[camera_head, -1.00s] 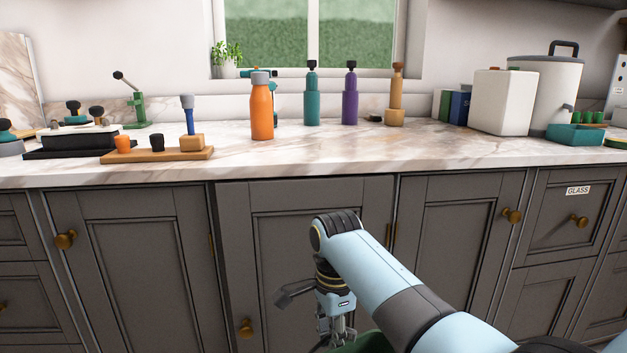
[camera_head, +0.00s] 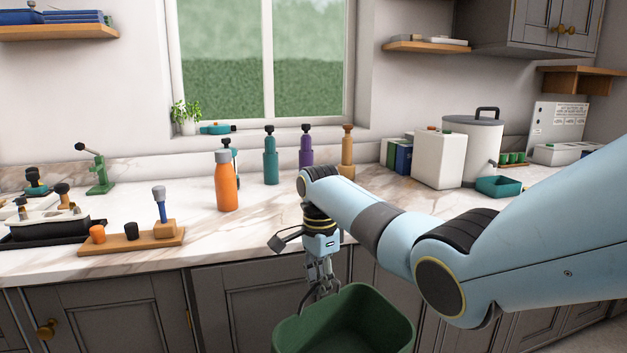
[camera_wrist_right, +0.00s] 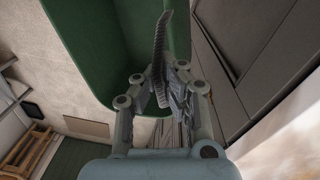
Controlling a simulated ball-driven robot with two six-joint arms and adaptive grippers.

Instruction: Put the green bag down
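The green bag (camera_head: 352,318) is open-topped and hangs from my right gripper (camera_head: 322,283) in front of the cabinet doors, below counter height. The gripper is shut on the bag's dark handle, which also shows between the fingers in the right wrist view (camera_wrist_right: 161,60). The bag's green wall (camera_wrist_right: 100,40) fills the upper part of that view. The bag's bottom lies outside the head view. My left gripper is not in view.
The marble counter (camera_head: 265,225) runs behind the bag. Bare counter lies around the orange bottle.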

